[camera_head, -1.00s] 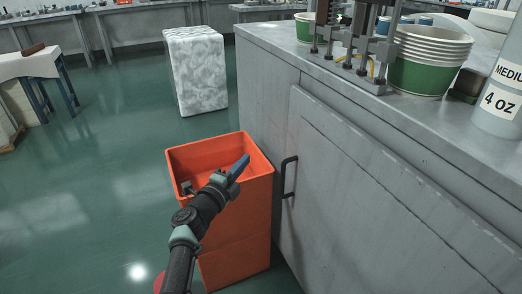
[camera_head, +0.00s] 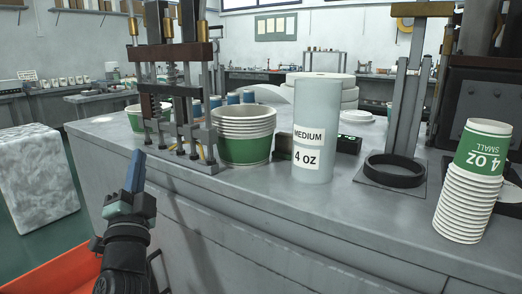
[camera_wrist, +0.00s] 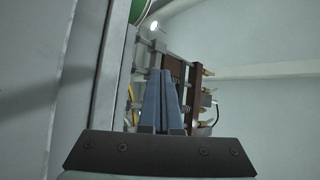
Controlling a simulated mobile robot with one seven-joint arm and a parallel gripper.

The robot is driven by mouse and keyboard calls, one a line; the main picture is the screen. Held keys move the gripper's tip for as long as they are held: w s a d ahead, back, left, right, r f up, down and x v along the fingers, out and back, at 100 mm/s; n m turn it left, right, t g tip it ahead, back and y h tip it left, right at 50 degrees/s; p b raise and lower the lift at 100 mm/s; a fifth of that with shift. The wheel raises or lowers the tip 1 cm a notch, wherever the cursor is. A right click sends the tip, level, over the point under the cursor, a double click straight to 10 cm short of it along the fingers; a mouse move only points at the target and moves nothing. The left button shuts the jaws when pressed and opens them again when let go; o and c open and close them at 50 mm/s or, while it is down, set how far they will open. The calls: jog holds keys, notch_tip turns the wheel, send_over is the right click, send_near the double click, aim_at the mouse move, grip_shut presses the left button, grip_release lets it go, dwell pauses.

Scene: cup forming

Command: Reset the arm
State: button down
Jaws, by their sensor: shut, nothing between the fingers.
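My gripper (camera_head: 135,172) is raised at the left of the head view, in front of the grey workbench (camera_head: 270,215). Its blue fingers point up and are shut with nothing between them. The wrist view shows the two fingers (camera_wrist: 161,85) close together and empty. Behind them in that view stands part of the metal forming press (camera_wrist: 180,80).
The forming press (camera_head: 172,60) stands at the bench's left. Beside it are stacked green-and-white cups (camera_head: 243,140), a 4 oz medium cylinder (camera_head: 314,125), a ring stand (camera_head: 395,168) and small cups (camera_head: 465,205). An orange bin (camera_head: 50,272) is below; a marbled block (camera_head: 38,180) stands left.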

jog(key=s+d+r+n+t, duration=0.1)
jog(key=s+d+r+n, duration=0.35)
jog(key=d+r, duration=0.3)
jog(key=s+d+r+n+t, duration=0.1)
jog(key=s+d+r+n, duration=0.2)
jog(key=s+d+r, duration=0.4)
jog(key=s+d+r+n+t+h, duration=0.1)
jog(key=s+d+r+h, duration=0.1)
jog(key=s+d+r, duration=0.4)
jog(key=s+d+r+n+t+h, duration=0.1)
jog(key=s+d+r+h, duration=0.15)
jog(key=s, duration=0.45)
notch_tip(320, 180, up, 33)
jog(key=p, duration=3.4)
jog(key=shift+s+d+r, duration=0.2)
jog(key=shift+s+d, duration=0.15)
jog(key=shift+d, duration=0.1)
jog(key=shift+h, duration=0.25)
